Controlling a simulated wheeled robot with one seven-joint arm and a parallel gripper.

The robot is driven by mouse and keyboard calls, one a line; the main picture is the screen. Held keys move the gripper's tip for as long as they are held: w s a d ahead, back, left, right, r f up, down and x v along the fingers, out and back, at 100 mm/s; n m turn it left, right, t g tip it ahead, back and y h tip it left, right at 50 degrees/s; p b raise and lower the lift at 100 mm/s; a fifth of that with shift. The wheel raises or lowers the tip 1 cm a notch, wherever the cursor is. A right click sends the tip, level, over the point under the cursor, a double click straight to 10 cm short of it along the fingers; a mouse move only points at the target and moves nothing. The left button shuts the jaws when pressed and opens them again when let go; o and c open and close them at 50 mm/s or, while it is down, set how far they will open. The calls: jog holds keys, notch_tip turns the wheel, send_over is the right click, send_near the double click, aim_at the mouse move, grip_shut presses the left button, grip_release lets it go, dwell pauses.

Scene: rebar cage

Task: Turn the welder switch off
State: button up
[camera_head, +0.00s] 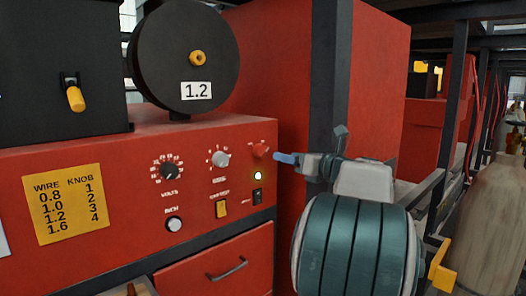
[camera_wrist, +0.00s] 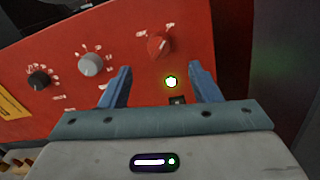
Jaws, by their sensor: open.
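The red welder panel (camera_head: 120,220) carries a red rotary switch (camera_head: 260,149) at its upper right, which also shows in the wrist view (camera_wrist: 160,45). A lit yellow-green lamp (camera_head: 258,176) glows below it, and a small dark rocker switch (camera_head: 257,196) sits under the lamp. In the wrist view the rocker (camera_wrist: 177,100) is partly hidden by my gripper's front edge. My gripper (camera_wrist: 159,68) is open and empty, with its blue fingers pointing at the panel. The red switch lies just beyond the fingertips, between their directions. In the head view my gripper (camera_head: 287,158) is right of the switch, apparently apart from it.
A black volts knob (camera_head: 168,171), a grey knob (camera_head: 220,158) and a yellow switch (camera_head: 221,209) sit left on the panel. A black spool (camera_head: 185,60) stands on top. A dark upright post (camera_head: 328,90) is close behind my gripper. A drawer handle (camera_head: 228,269) protrudes below.

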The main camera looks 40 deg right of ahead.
aim_at(266, 152)
jog(key=w, duration=0.3)
jog(key=w+a+p, duration=0.1)
jog(key=w, duration=0.2)
jog(key=w+p, duration=0.1)
jog(key=w, duration=0.2)
jog(key=shift+a, duration=0.15)
